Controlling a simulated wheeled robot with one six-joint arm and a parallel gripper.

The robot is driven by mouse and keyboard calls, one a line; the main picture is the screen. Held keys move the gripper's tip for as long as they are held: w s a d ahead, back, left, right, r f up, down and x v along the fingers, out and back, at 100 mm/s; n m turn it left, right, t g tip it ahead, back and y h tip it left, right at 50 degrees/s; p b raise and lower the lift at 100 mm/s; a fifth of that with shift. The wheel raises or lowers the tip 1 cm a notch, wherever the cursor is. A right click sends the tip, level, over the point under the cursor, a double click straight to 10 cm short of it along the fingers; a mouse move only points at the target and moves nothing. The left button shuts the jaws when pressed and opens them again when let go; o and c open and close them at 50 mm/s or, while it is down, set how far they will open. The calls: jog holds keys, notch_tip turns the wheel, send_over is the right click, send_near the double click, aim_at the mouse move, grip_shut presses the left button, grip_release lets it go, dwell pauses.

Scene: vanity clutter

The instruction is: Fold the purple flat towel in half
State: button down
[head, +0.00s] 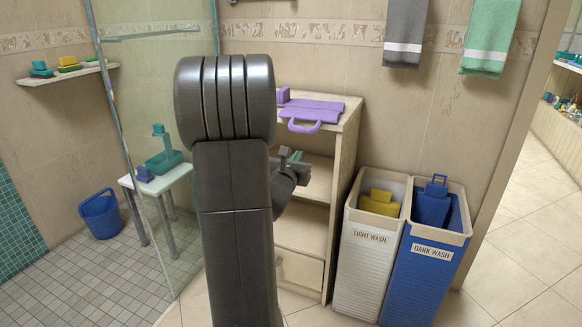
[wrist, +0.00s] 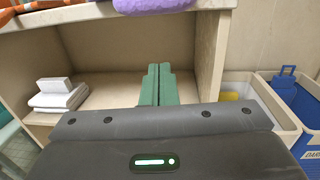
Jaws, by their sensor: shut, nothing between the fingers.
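The purple flat towel (head: 318,106) lies on top of the beige shelf unit (head: 348,118) in the head view. A purple looped part hangs over the front edge, and a small purple block stands at its left end; my arm hides part of that side. In the wrist view only a rounded purple edge (wrist: 152,4) shows at the top. My gripper (wrist: 159,72) has its green fingers together with nothing between them. It is in front of the shelf unit, below the top board and apart from the towel. It also shows partly behind my arm in the head view (head: 293,156).
Folded white cloths (wrist: 60,98) lie inside the shelf at left. A light wash bin (head: 368,250) and a dark wash bin (head: 427,262) stand right of the unit. Grey (head: 405,30) and green (head: 489,35) towels hang above. A glass screen (head: 160,110) is at left.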

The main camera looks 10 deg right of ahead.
aim_at(308, 121)
jog(key=shift+w+d+r+p, duration=0.15)
jog(key=shift+w+r, duration=0.2)
jog(key=shift+r, duration=0.3)
jog(key=shift+w+d+r+p, duration=0.2)
jog(key=shift+w+r, duration=0.1)
jog(key=shift+r, duration=0.4)
jog(key=shift+w+d+r+p, duration=0.15)
jog(key=shift+w+r, duration=0.2)
jog(key=shift+r, duration=0.3)
jog(key=shift+r, duration=0.1)
jog(key=shift+s+r+p, duration=0.1)
jog(key=shift+r+p, duration=0.35)
jog(key=shift+p, duration=0.55)
jog(key=shift+r+g+p, duration=0.2)
jog(key=shift+g+p, duration=0.1)
jog(key=shift+p, duration=0.2)
